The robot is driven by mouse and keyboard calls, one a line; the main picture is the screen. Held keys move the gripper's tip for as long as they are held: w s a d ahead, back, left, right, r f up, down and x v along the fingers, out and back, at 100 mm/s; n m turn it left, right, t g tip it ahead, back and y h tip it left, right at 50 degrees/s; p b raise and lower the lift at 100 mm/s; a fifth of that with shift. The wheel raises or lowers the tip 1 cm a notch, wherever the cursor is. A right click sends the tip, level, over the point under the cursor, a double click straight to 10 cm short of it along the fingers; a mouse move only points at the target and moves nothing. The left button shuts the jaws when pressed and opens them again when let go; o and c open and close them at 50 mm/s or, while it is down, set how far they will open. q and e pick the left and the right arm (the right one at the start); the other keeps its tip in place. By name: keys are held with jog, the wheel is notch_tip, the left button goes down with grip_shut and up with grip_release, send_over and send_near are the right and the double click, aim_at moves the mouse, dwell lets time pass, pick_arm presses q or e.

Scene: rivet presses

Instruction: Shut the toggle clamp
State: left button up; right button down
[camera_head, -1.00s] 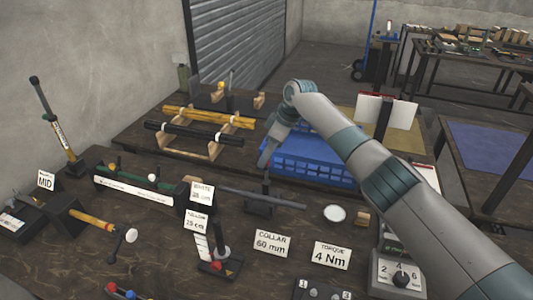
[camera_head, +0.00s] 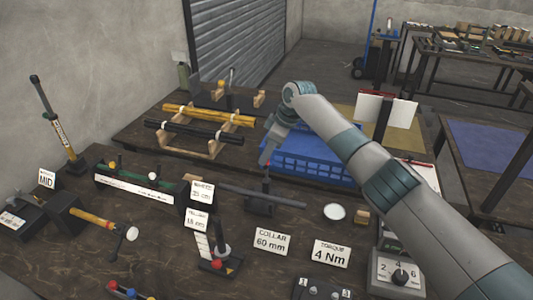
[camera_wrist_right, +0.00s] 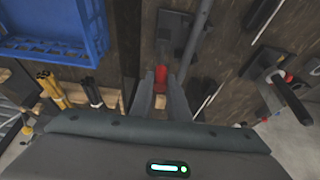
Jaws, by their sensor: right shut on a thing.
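The toggle clamp appears to be the dark fixture (camera_head: 262,206) on the near bench, with a short upright post and a long grey bar across it. In the right wrist view its dark base plate (camera_wrist_right: 172,32) lies beyond my fingers, and a red grip (camera_wrist_right: 161,72) sits between them. My right gripper (camera_head: 267,164) reaches down to the top of the post from behind. In the right wrist view my right gripper (camera_wrist_right: 161,88) is shut on the red grip. The clamp's jaw is too small to make out. My left gripper is not in view.
A blue crate (camera_head: 310,160) stands behind the clamp. A white round disc (camera_head: 334,211) lies to the right. A green-and-white fixture (camera_head: 135,185) is at left.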

jog(key=s+a+f+n+t+h+p, duration=0.1)
jog(key=s+f+t+p, duration=0.1)
jog(key=s+t+p, duration=0.3)
jog(key=shift+s+a+t+h, duration=0.3)
jog(key=shift+s+a+t, duration=0.1)
jog(key=shift+t, duration=0.2)
dwell(0.3)
dwell(0.3)
jog(key=c, duration=1.7)
grip_release()
jog(key=shift+r, duration=0.1)
jog(key=b+v, duration=0.3)
jog(key=v, duration=1.4)
jog(key=shift+s+r, duration=0.1)
jog(key=shift+s, duration=0.05)
